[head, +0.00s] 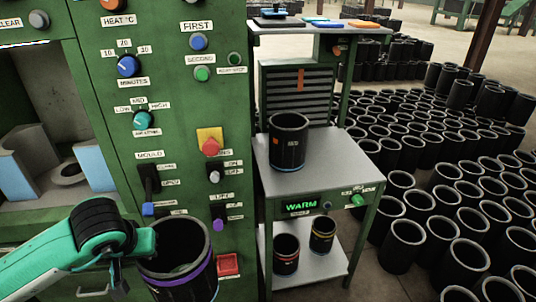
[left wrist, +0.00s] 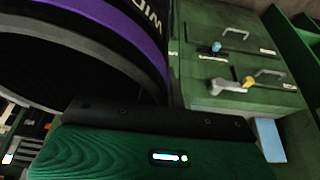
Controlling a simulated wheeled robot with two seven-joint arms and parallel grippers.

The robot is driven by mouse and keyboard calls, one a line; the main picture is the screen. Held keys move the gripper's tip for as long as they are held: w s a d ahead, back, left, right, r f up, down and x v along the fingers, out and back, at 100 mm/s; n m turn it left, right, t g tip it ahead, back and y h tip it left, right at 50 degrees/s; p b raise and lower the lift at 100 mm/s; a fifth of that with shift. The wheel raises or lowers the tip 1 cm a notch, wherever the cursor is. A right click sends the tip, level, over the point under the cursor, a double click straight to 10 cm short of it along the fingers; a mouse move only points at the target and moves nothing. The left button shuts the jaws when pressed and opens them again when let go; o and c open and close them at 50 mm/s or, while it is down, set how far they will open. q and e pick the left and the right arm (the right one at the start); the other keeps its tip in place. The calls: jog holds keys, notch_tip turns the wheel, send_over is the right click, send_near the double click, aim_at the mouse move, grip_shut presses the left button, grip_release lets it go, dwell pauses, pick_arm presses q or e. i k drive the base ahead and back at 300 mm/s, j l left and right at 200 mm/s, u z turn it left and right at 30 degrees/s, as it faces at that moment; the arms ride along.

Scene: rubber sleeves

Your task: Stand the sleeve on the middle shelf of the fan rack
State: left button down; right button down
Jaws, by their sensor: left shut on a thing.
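A black sleeve with a purple band (head: 187,267) stands open end up at the lower left of the head view. My left gripper (head: 143,243) is shut on its left wall. In the left wrist view the sleeve (left wrist: 120,45) fills the upper left, with its purple band and white lettering close to the camera. The fan rack stands to its right. The rack's middle shelf (head: 345,158) carries a black sleeve with a blue band (head: 288,145), upright near its left side, with bare shelf to the right. My right gripper is not in view.
The rack's lower shelf (head: 318,272) holds a red-banded sleeve (head: 286,257) and a yellow-banded sleeve (head: 322,236). A louvred panel (head: 297,92) backs the middle shelf. The green control cabinet (head: 150,100) stands behind the held sleeve. Many black sleeves (head: 440,190) cover the floor at right.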

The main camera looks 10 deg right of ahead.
aim_at(347, 166)
jog(key=l+z, duration=0.15)
jog(key=z, duration=0.2)
jog(key=l+z, duration=0.15)
jog(key=z, duration=0.2)
jog(key=i+l+z, duration=0.1)
jog(key=z, duration=0.25)
